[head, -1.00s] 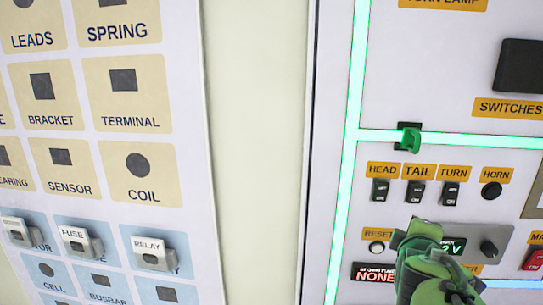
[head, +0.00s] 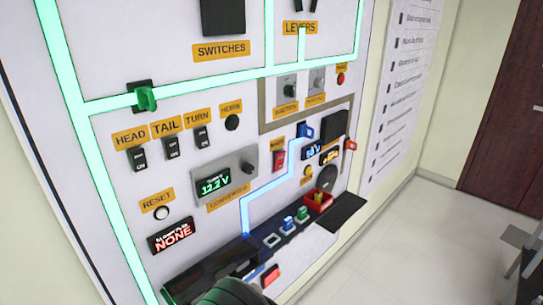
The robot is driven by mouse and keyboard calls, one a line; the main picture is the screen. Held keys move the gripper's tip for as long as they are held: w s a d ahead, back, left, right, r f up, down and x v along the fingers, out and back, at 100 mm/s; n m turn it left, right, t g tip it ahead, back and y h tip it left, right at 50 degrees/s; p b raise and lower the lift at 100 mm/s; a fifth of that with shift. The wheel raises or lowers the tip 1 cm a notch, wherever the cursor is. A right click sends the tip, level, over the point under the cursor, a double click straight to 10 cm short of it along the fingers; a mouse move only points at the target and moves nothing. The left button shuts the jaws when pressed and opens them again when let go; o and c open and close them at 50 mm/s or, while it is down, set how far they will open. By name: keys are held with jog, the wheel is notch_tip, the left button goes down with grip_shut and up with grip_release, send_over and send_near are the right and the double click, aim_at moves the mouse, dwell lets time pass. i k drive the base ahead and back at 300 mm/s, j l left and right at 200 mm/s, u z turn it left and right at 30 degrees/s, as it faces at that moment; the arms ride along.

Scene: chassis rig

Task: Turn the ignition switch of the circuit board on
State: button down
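The circuit board (head: 225,140) fills the left and middle of the head view, seen at a slant. On its right part, inside a brown-grey bordered area, a small dark knob (head: 289,87) sits above an orange label that seems to read IGNITION (head: 286,109). The print is too small to be sure, and I cannot tell the knob's setting. A similar small control (head: 317,79) is just to its right. A dark rounded part of my arm shows at the bottom edge, well below the knob. My gripper's fingertips are not visible.
HEAD, TAIL and TURN switches and a converter display (head: 215,184) reading about 13.2 V are lower left. A dark ledge with small coloured parts (head: 288,223) juts out below. Open floor (head: 420,235) lies to the right.

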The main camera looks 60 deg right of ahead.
aim_at(290, 90)
jog(key=z, duration=1.8)
